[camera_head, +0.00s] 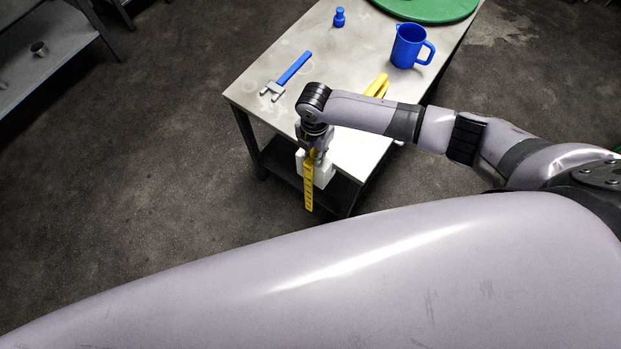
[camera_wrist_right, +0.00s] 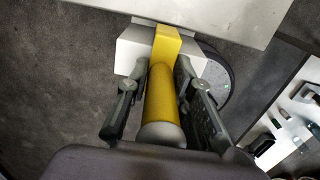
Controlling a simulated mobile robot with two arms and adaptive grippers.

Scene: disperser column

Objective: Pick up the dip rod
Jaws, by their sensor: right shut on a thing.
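The dip rod is a yellow rod with dark marks along it (camera_head: 309,184). It hangs down at the near left end of the table, in front of a white block (camera_head: 324,170). My right gripper (camera_head: 314,146) is shut on its upper part. In the right wrist view the rod's thick yellow handle (camera_wrist_right: 163,95) lies between the two fingers of the right gripper (camera_wrist_right: 165,100). There the white block (camera_wrist_right: 130,52) sits just beyond, at the table's edge. I cannot tell whether the rod still touches the block. My left gripper is not in view.
The grey table (camera_head: 262,55) bears a blue-handled tool (camera_head: 292,69), a blue jug (camera_head: 408,46), a small blue bottle (camera_head: 339,18), a green disc (camera_head: 430,8) and a yellow thing (camera_head: 378,85) partly behind my arm. A shelf (camera_head: 45,55) stands at the far left. Open floor lies left of the table.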

